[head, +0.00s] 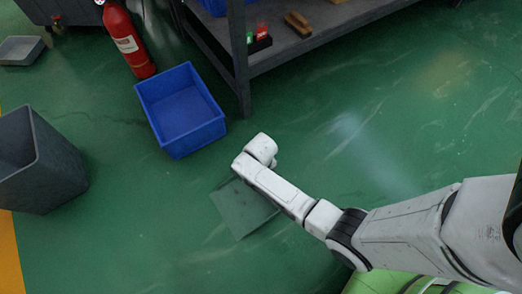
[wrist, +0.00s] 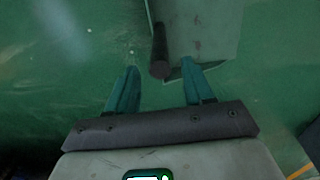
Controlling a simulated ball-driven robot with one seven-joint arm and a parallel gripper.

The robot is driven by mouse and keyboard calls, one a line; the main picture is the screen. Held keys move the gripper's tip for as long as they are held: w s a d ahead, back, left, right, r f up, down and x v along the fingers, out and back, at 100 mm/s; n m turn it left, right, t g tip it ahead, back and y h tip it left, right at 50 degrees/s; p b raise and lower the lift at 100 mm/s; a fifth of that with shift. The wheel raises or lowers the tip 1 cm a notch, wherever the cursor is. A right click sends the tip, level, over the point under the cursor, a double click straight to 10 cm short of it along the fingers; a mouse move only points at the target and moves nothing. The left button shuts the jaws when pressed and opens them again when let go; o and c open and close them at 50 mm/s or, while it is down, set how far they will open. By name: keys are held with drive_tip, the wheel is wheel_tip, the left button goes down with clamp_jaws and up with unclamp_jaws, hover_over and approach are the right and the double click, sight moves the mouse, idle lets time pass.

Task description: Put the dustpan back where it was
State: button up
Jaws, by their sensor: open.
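The dustpan (head: 240,212) lies on the green floor as a flat grey-green pan, partly hidden by my arm in the head view. In the wrist view its pan (wrist: 205,28) is at the top, and its dark round handle (wrist: 160,45) points toward my gripper. My gripper (wrist: 159,68) is open, with its two teal fingers apart. The handle's end shows between the fingertips in the picture; I cannot tell the height gap, and neither finger visibly touches it. In the head view my gripper's fingers are hidden by the arm.
A blue bin (head: 182,110) stands just beyond the dustpan, beside the grey shelf leg (head: 239,60). A grey bin (head: 40,165) is at left. A red fire extinguisher (head: 127,42) and a grey tray (head: 20,50) are at upper left. Floor at right is clear.

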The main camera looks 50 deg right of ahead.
wheel_tip(320, 180, up, 7)
drive_tip(key=p, duration=0.3)
drive_tip(key=shift+r, duration=0.2)
drive_tip(key=s+r+n, duration=0.1)
drive_tip(key=s+r, duration=0.5)
drive_tip(key=r, duration=0.3)
drive_tip(key=s+r+n+t, duration=0.1)
drive_tip(key=s+r+n, duration=0.1)
drive_tip(key=s+r, duration=0.5)
wheel_tip(320, 180, up, 2)
drive_tip(key=shift+s+a, duration=0.3)
drive_tip(key=shift+a, duration=0.1)
wheel_tip(320, 180, up, 27)
drive_tip(key=p, duration=2.6)
drive_tip(key=shift+p, duration=0.4)
